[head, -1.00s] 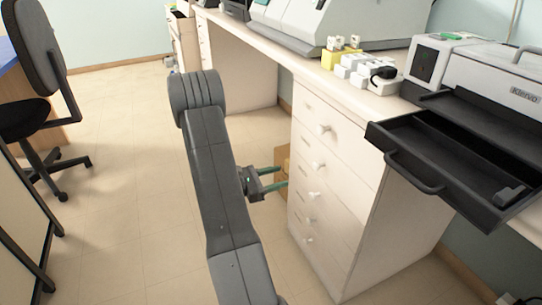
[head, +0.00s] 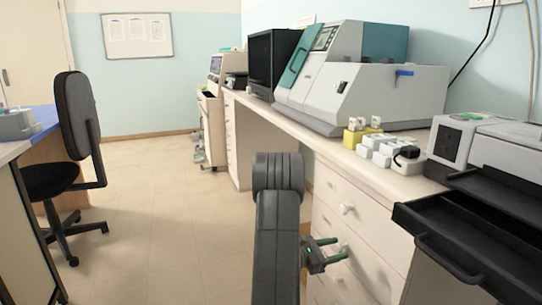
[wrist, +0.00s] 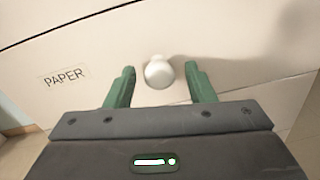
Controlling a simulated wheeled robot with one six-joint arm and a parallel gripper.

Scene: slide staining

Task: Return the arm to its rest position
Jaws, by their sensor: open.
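My gripper (head: 334,249) is open and empty in front of the white drawer cabinet (head: 372,250), to the right of my dark grey arm. In the wrist view my gripper (wrist: 161,86) has its two green fingers apart. A round white drawer knob (wrist: 159,72) shows between and just beyond the fingertips. I cannot tell whether the fingers touch the drawer front (wrist: 90,45), which bears the word PAPER. My arm is folded upward in the head view, its rounded elbow at the top.
A black open tray (head: 455,240) juts out from the machine at the right. White blocks (head: 377,150) and a yellow block (head: 352,138) stand on the counter (head: 345,175). A black chair (head: 75,150) stands at the left. The floor (head: 165,220) between is clear.

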